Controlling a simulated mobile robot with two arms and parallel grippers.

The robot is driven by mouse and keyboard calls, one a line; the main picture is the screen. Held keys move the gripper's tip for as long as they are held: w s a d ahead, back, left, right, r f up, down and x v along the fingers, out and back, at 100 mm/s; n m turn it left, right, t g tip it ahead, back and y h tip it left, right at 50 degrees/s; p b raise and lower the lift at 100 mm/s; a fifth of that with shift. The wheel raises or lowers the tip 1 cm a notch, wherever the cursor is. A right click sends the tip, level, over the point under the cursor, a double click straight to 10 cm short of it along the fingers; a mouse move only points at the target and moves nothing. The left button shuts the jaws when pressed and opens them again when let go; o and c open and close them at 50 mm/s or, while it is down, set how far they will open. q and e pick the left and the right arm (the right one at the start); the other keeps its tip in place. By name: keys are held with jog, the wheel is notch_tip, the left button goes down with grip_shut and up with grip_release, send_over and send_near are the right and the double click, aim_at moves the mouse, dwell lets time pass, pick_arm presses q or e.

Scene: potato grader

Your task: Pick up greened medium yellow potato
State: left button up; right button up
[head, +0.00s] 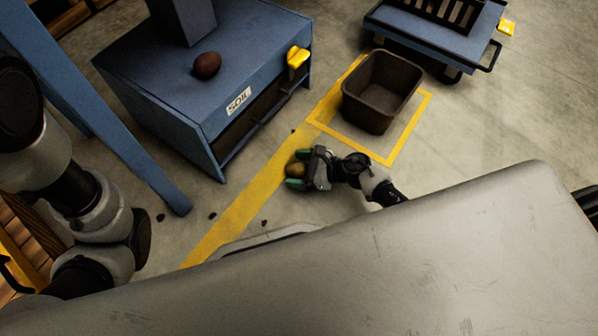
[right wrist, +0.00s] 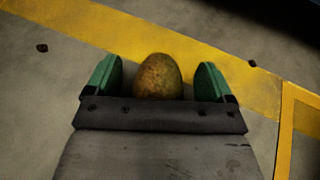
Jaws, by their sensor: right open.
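The greened medium yellow potato (head: 295,170) lies on the concrete floor beside the yellow floor line. It also shows in the right wrist view (right wrist: 158,77), yellow-brown with a greenish tint. My right gripper (head: 292,169) is open, with its green fingertips on either side of the potato. In the right wrist view the fingers (right wrist: 160,82) stand apart from it, with a gap on both sides. The potato's near end is hidden behind the gripper body. My left arm shows at the left of the head view, but its gripper is not visible.
A blue cabinet labelled SOIL (head: 150,75) stands behind, with a dark red potato (head: 207,65) on top. A dark bin (head: 382,92) stands inside a yellow floor square. A blue cart (head: 430,35) is at the back right. Small dark clods (right wrist: 42,48) dot the floor.

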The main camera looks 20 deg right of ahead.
jog(key=c, duration=1)
jog(key=shift+r, duration=0.1)
jog(key=shift+c, duration=0.2)
